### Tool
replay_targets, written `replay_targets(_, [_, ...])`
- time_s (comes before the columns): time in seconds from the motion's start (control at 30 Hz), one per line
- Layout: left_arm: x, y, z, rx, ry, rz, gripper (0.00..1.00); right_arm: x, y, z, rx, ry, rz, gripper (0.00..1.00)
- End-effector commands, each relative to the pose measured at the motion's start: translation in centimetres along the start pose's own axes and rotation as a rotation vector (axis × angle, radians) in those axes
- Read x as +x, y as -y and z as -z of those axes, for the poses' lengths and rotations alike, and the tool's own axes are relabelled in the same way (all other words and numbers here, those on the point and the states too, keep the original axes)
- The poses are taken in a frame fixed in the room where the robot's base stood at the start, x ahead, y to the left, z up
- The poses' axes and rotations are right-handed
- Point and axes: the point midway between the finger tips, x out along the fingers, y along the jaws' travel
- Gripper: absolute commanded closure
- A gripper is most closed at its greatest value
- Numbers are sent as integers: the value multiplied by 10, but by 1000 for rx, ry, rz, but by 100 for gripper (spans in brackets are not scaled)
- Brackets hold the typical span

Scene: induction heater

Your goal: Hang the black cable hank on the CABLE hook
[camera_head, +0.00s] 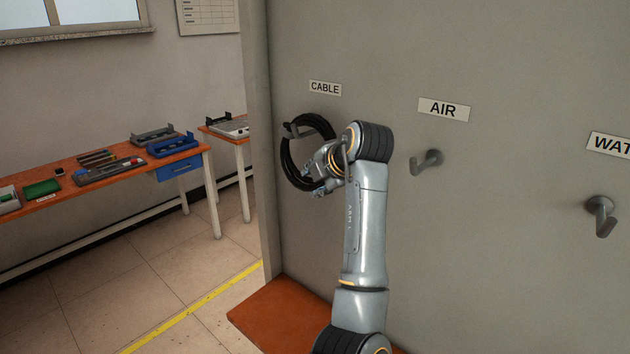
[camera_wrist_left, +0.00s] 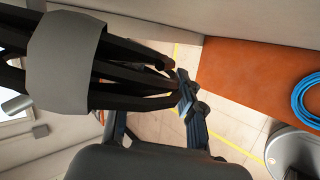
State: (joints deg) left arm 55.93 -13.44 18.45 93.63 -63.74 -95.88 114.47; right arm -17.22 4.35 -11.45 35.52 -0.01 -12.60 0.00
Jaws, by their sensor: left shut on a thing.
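The black cable hank (camera_head: 286,165) is a ring held upright against the grey panel, below the CABLE label (camera_head: 325,88). In the left wrist view its black strands (camera_wrist_left: 130,74) run through a grey band (camera_wrist_left: 66,62). The grey CABLE hook (camera_head: 294,130) shows at the upper left part of the ring and overlaps it; I cannot tell whether the hank rests on it. My left gripper (camera_head: 322,178) is shut on the hank's right side; its fingers also show in the left wrist view (camera_wrist_left: 155,115). My right gripper is not in view.
The AIR hook (camera_head: 427,162) and the WATER hook (camera_head: 601,214) are empty, to the right. An orange-brown surface (camera_head: 273,312) lies below, with a blue coil (camera_wrist_left: 304,104) in the left wrist view. A workbench (camera_head: 125,175) with tools stands at the left.

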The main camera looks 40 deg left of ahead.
Motion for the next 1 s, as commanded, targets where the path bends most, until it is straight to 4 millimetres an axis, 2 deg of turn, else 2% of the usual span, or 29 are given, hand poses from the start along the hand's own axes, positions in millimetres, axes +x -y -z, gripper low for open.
replay_targets(0.03, [3,4,2,2,-8,11,100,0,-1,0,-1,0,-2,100])
replay_targets(0.07, [3,4,2,2,-8,11,61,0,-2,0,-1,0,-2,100])
replay_targets(0.2, [3,4,1,2,-7,9,36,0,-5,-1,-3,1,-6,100])
replay_targets(0.57, [-3,3,0,2,-4,7,36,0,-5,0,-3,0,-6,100])
replay_targets(1.0, [-66,2,0,2,-3,8,36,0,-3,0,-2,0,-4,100])
